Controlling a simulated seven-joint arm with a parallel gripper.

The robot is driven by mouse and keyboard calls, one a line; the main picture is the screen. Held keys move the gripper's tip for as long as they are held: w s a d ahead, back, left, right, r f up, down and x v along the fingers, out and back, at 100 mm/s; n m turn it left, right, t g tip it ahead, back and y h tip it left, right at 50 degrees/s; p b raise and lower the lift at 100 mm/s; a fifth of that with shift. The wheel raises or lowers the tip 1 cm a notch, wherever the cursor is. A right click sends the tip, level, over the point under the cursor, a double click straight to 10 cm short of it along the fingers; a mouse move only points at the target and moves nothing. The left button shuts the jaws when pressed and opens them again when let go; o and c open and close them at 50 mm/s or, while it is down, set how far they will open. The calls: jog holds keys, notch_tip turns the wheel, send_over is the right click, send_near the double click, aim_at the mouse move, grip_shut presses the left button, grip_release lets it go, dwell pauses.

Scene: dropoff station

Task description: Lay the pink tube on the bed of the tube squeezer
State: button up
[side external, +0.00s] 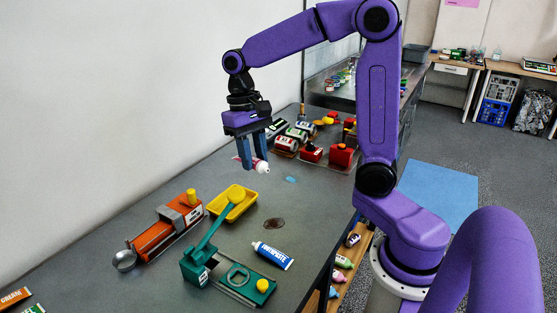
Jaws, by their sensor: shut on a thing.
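My gripper (253,158) points down above the grey table, its blue fingers shut on the pink tube (246,162). The tube has a white rounded end (263,168) sticking out to the right; much of its body is hidden by the fingers. It is held in the air, apart from the machines. A green device (195,264) with a long raised lever, a yellow knob and a flat base stands at the front; it seems to be the tube squeezer, but I cannot be sure. An orange device (165,232) with a metal cup stands left of it.
A blue toothpaste tube (272,256) lies right of the green device. A yellow tray (245,208) sits behind it. An orange tube (15,297) lies front left. Table below my gripper looks mostly clear.

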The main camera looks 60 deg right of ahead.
jog(key=w+a+m+y, duration=0.1)
jog(key=w+a+m, duration=0.65)
jog(key=w, duration=0.45)
jog(key=m+t, duration=0.2)
jog(key=m, duration=0.5)
send_over(142, 241)
notch_tip(142, 241, down, 12)
jog(key=shift+y, duration=0.3)
jog(key=shift+d+f, duration=0.25)
jog(key=shift+f, duration=1.5)
jog(key=shift+d+f, duration=0.2)
jog(key=shift+f, duration=1.5)
jog(key=o, duration=0.8)
